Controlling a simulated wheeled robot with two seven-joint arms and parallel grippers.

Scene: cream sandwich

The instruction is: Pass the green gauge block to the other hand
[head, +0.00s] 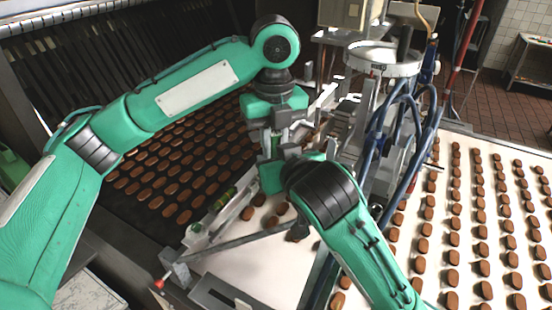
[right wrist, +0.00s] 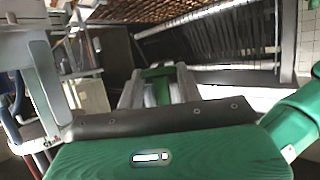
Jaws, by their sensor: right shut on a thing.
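The green gauge block (right wrist: 156,73) shows in the right wrist view as a small green piece between the far ends of my right gripper's grey fingers (right wrist: 158,90). My right gripper (head: 284,153) is shut on it, above the pale belt near the middle of the head view. My left gripper (head: 276,138) points down from above at the same spot, very close to the right one. The two grippers overlap there, so the block is mostly hidden in the head view. I cannot tell whether the left fingers touch the block or are open.
Rows of brown biscuits lie on a dark belt (head: 118,203) at left and a pale belt (head: 468,150) at right. A machine with a round metal hopper (head: 383,62) and blue hoses (head: 424,130) stands close to the right of the grippers. A metal bar (head: 228,243) crosses below.

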